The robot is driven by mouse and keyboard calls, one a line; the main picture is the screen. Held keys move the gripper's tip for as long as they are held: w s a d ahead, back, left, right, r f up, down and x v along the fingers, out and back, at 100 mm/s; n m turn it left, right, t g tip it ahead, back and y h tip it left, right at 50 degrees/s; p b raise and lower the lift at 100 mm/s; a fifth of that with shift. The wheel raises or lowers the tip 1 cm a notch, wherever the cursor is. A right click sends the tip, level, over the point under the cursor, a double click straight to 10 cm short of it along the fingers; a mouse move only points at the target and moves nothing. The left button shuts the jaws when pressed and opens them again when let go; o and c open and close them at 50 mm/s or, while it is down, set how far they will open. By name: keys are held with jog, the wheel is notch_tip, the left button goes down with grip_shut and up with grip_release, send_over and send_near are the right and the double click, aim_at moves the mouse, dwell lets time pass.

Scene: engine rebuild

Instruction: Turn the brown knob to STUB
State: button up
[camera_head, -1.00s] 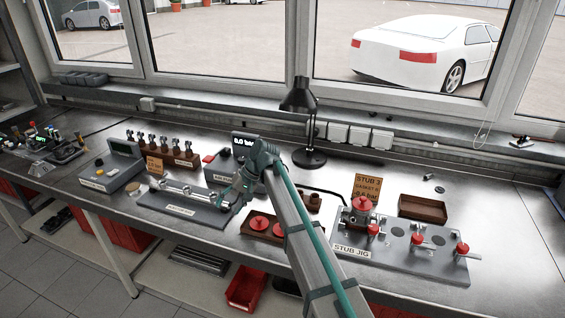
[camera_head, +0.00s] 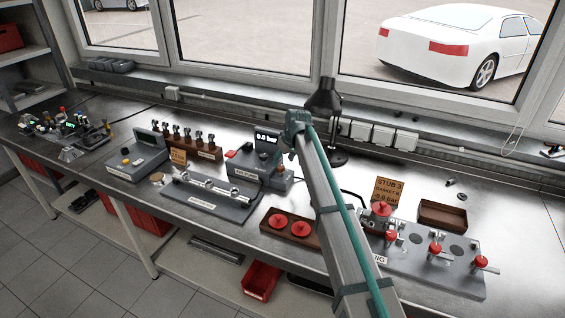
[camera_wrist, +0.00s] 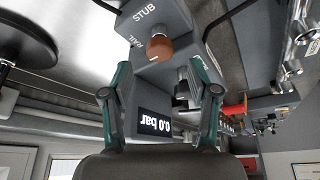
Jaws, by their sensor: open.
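The brown knob (camera_wrist: 160,47) sits on the grey face of the air pump box (camera_wrist: 172,18) in the wrist view. White lettering STUB (camera_wrist: 145,12) and RAIL (camera_wrist: 136,41) is beside it. I cannot tell which mark the knob points at. My gripper (camera_wrist: 160,70) is open and empty, its two fingers apart on either side of the knob's line, with the knob beyond the tips.
A black lamp (camera_head: 325,100) stands close behind my arm. A grey rail fixture (camera_head: 205,205) and a tray of red caps (camera_head: 268,230) lie in front. The stub jig (camera_head: 440,275) with red handles and a sign (camera_head: 387,194) stand right.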

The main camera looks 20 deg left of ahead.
aim_at(281, 167)
jog(key=shift+p+x, duration=0.5)
jog(key=shift+x, duration=1.5)
grip_shut()
